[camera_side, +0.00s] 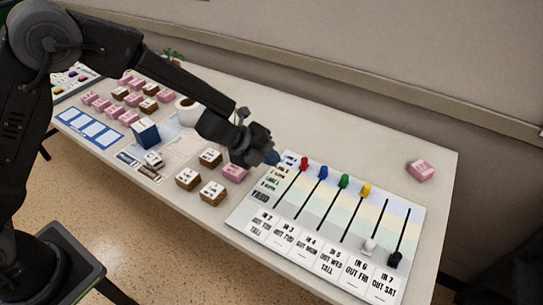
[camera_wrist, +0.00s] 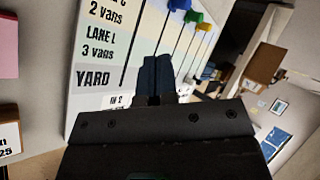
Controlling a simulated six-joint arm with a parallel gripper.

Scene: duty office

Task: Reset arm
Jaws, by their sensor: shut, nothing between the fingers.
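My gripper (camera_side: 271,156) is shut and empty. It hangs over the left edge of the white slider board (camera_side: 312,248), near the printed lane labels. In the wrist view my gripper's blue fingertips (camera_wrist: 156,72) are together in front of the board (camera_wrist: 100,72), beside the word YARD. The board has red (camera_side: 304,163), blue (camera_side: 323,172), green (camera_side: 344,181) and yellow (camera_side: 366,190) knobs at the far ends of their slots. A white knob (camera_side: 370,246) and a black knob (camera_side: 394,259) sit at the near ends.
Pink and brown labelled blocks stand left of the board, including a pink block (camera_side: 235,172) close below my gripper. A lone pink block (camera_side: 420,170) lies at the far right. A blue box (camera_side: 145,133) and a white roll (camera_side: 187,110) stand further left.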

